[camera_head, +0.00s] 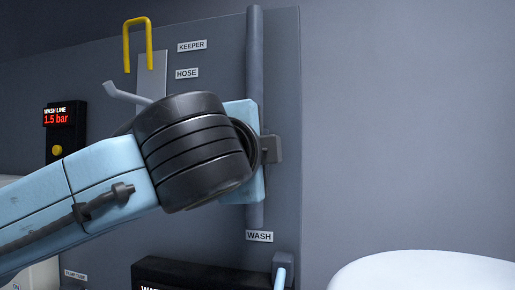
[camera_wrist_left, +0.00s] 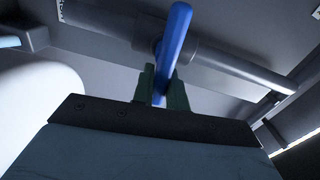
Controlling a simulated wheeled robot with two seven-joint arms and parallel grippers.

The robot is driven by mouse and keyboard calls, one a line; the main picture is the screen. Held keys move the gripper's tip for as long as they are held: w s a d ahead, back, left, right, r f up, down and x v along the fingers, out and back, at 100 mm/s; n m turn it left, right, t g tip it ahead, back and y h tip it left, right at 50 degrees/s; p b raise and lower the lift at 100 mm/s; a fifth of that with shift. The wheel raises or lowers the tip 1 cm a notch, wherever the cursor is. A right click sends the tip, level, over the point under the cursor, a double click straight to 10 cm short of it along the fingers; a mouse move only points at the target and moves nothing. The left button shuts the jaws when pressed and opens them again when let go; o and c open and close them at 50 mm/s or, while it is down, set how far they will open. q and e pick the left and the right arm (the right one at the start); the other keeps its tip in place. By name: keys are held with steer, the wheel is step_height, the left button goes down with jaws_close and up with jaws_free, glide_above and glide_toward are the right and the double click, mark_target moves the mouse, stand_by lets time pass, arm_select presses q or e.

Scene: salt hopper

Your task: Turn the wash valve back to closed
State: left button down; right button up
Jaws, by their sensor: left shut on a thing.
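The wash valve's blue lever handle (camera_wrist_left: 176,32) shows in the left wrist view, in front of a grey pipe (camera_wrist_left: 215,62). My left gripper (camera_wrist_left: 161,84) is shut on this handle, with a dark green finger on each side of it. In the head view my left arm reaches in from the left across the grey upright pipe (camera_head: 255,60). The wrist hides the handle and the fingertips there. The WASH label (camera_head: 259,236) is on the panel below the wrist. My right gripper is not in view.
A display (camera_head: 62,118) reads WASH LINE 1.5 bar. A yellow hook (camera_head: 127,45) and the KEEPER and HOSE labels are on the panel (camera_head: 278,70) above my arm. A white rounded body (camera_head: 425,272) stands at the lower right. The space right of the panel looks clear.

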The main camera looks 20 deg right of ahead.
arm_select(q)
steer(key=shift+m, duration=0.3)
steer(key=c, duration=1.4)
jaws_free()
steer(key=b+v, duration=0.4)
steer(key=v, duration=0.9)
steer(key=shift+s+a, duration=0.2)
steer(key=shift+f, duration=0.1)
